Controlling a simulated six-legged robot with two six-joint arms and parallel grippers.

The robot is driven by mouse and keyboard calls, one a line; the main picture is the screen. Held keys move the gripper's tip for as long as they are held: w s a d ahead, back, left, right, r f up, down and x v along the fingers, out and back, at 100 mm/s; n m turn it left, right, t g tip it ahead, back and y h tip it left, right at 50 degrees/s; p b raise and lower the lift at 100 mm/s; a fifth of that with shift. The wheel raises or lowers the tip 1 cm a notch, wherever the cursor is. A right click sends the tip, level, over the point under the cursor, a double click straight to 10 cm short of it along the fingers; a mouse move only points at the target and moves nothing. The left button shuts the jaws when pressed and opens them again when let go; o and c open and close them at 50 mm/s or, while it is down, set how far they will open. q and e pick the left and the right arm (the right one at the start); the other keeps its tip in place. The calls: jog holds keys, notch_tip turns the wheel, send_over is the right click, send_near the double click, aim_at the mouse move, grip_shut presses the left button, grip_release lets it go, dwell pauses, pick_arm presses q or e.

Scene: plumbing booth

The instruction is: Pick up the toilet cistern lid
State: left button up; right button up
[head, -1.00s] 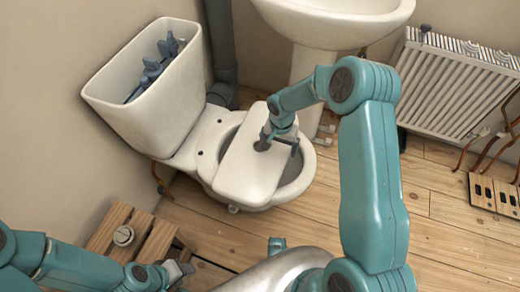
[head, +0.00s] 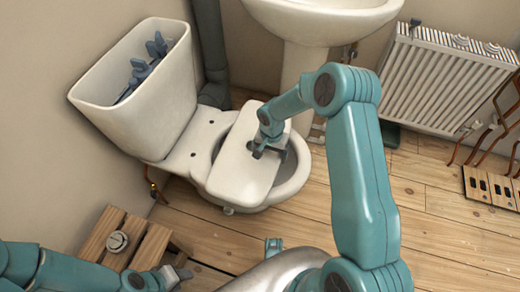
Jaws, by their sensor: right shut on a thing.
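The white cistern lid (head: 236,172) is over the toilet bowl (head: 293,172), tilted in the view and covering part of the bowl opening. My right gripper (head: 258,150) is shut on the lid from above, near its middle. I cannot tell whether the lid touches the bowl rim. The cistern (head: 150,105) stands open at the left, with grey fittings (head: 146,62) showing inside. My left gripper (head: 177,276) is low at the left, beside a wooden crate, and its jaws are too small to judge.
The wooden crate (head: 150,246) at lower left carries a round metal piece (head: 117,241). A pedestal basin (head: 322,22) stands behind the bowl. A radiator (head: 445,80) and copper pipes (head: 492,128) are at the right.

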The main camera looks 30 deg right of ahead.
jog(key=shift+w+r, duration=0.15)
jog(key=shift+r, duration=0.05)
notch_tip(320, 180, up, 20)
jog(key=p, duration=0.5)
dwell(1.1)
